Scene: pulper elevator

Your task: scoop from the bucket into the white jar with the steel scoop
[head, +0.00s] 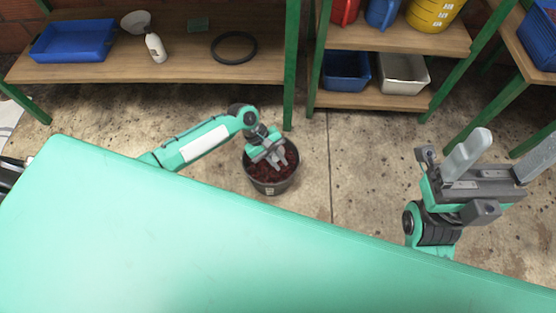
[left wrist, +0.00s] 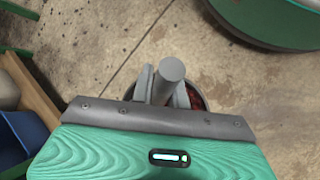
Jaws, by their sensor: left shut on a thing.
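A dark bucket (head: 271,187) with dark red, crumbly contents stands on the floor beyond the green surface. My left gripper (head: 273,154) is over the bucket's mouth, pointing down. In the left wrist view my left gripper (left wrist: 163,92) is shut on a grey round handle (left wrist: 172,70), which I take for the steel scoop's. The scoop's bowl is hidden, and I cannot tell whether it is in the contents. The bucket's rim (left wrist: 203,99) shows behind the fingers. My right gripper (head: 512,150) is open and empty at the right. I cannot identify the white jar.
A wooden shelf holds a blue tray (head: 73,41), a white bottle (head: 156,47) and a black ring (head: 234,47). Another shelf holds jugs, a blue bin (head: 346,71) and a steel bin (head: 403,73). Concrete floor is clear right of the bucket.

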